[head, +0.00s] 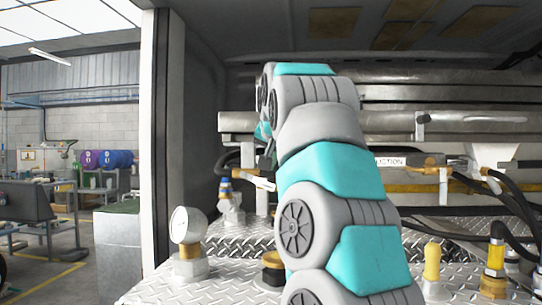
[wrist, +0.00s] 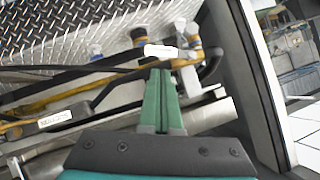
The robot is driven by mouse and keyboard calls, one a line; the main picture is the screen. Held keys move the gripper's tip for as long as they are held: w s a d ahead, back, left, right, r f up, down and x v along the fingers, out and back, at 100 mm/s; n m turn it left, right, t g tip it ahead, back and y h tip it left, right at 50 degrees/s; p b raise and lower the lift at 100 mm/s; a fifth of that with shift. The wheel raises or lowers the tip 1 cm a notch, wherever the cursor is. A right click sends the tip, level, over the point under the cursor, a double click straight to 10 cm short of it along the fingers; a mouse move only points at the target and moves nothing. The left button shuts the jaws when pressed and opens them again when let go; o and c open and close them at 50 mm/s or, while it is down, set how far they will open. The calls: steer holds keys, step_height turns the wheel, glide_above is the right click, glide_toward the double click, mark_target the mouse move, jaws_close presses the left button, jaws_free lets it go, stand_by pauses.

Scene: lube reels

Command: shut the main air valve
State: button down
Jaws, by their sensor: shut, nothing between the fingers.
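My gripper (wrist: 163,76) has its green fingers together with nothing between them. In the wrist view its tips are just below a small white bar (wrist: 160,51), which looks like a valve handle or a tag; whether they touch it I cannot tell. The white bar also shows in the head view (head: 261,183), left of my arm, in front of the pipes. Its lettering is too small to read, so I cannot confirm it belongs to the main air valve. In the head view my arm largely hides the gripper and the pipework behind it.
A pressure gauge (head: 187,225) stands on the diamond-plate deck (head: 155,285). Yellow-and-black fittings (head: 272,268) and a yellow knob (head: 432,262) stand near my arm. Black hoses (head: 512,200) hang at right. A dark enclosure wall (head: 190,120) bounds the left; the workshop lies beyond.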

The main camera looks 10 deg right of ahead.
mark_target(264, 185)
steer(key=p+x, duration=0.1)
steer(key=x, duration=0.8)
steer(key=shift+w, duration=0.15)
steer(key=shift+f, duration=0.15)
steer(key=shift+f+y+b, duration=0.15)
steer(key=shift+y+b, duration=0.15)
steer(key=shift+b, duration=0.25)
steer(key=shift+f+m, duration=0.1)
steer(key=shift+m, duration=0.2)
steer(key=w+a+f+m+t+y+b, duration=0.1)
steer(key=a+f+m+t+y+b, duration=0.3)
steer(key=m+b, duration=0.4)
steer(key=shift+w+a+f+t+y+b, duration=0.2)
steer(key=shift+f+t+y+b, duration=0.5)
steer(key=shift+b, duration=3.15)
steer(key=shift+m, duration=0.3)
